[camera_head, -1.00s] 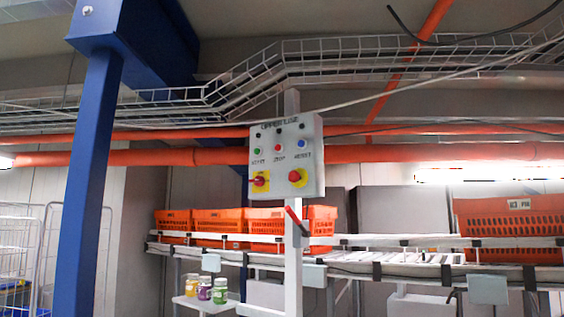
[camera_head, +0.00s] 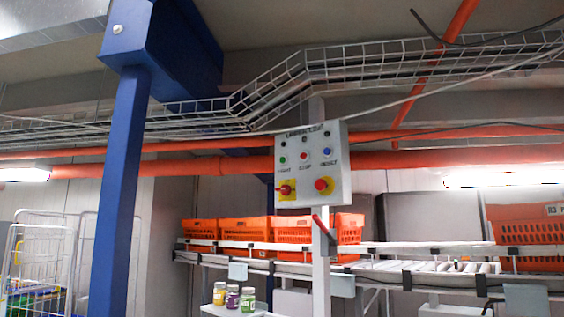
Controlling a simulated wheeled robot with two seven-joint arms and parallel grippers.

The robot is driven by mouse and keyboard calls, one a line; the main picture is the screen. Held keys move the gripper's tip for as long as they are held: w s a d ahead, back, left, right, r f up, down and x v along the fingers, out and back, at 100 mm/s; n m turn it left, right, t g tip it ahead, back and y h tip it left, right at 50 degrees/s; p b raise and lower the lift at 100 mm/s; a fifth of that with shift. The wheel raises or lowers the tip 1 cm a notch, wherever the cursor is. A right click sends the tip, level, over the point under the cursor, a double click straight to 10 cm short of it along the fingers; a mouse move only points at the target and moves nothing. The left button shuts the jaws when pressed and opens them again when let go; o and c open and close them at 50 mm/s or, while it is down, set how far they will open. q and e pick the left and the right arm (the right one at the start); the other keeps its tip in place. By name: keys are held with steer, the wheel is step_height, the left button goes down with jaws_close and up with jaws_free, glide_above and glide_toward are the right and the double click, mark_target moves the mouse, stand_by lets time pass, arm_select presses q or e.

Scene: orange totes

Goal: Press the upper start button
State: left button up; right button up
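A light grey control box (camera_head: 338,184) is mounted on a white post near the middle of the head view. Its upper row has a green start button (camera_head: 282,160) at left, a red stop button (camera_head: 304,156) in the middle and a blue reset button (camera_head: 327,152) at right. The label at the top of the box is blurred. Neither of my grippers shows in the view.
A blue column (camera_head: 118,190) stands left of the box. Orange totes (camera_head: 288,229) sit on a conveyor (camera_head: 262,264) behind the post. Several jars (camera_head: 232,298) stand on a low shelf. A wire cage cart (camera_head: 38,262) is at far left. Orange pipes and a cable tray (camera_head: 380,68) run overhead.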

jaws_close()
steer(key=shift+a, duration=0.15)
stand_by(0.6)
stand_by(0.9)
